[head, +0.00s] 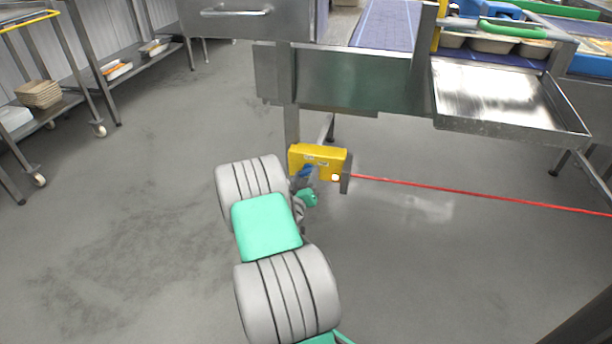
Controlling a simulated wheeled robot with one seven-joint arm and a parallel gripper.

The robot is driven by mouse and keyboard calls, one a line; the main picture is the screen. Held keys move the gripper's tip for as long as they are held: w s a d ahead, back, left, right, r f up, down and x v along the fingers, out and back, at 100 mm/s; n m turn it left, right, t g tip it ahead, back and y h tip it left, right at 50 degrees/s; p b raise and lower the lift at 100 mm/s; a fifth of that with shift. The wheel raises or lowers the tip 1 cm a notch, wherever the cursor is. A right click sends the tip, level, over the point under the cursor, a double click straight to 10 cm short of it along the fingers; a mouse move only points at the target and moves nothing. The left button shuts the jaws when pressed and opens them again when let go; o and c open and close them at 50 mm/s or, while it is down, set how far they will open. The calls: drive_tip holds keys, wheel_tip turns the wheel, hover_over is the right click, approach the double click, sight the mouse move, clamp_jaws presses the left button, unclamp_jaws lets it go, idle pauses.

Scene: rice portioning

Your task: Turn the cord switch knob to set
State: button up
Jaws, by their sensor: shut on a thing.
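The yellow cord switch box (335,156) is mounted below the front of the conveyor frame. A red cord (450,187) runs from its right side across to the right edge of the head view. A small blue part (306,170), which looks like the knob, shows on the box's front left. My gripper (304,178) is at this blue part, shut on it; the fingers are small and partly hidden by my wrist. The knob's exact angle cannot be read.
The steel conveyor frame (335,78) and a steel tray (495,95) overhang behind and above the box. Trolleys and a rack with brown trays (39,94) stand at the left. The grey floor (130,200) is open around my arm.

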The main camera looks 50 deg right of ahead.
drive_tip(key=n+p, duration=0.1)
drive_tip(key=n, duration=0.5)
drive_tip(key=shift+p, duration=0.3)
drive_tip(key=n+p, duration=0.2)
drive_tip(key=n, duration=0.3)
drive_tip(key=shift+n, duration=0.4)
drive_tip(key=shift+f, duration=0.1)
drive_tip(key=o, duration=1.4)
drive_tip(key=shift+c, duration=0.2)
drive_tip(key=shift+a, duration=0.15)
drive_tip(key=v, duration=0.7)
drive_tip(key=shift+s+a, duration=0.2)
drive_tip(key=shift+a, duration=0.05)
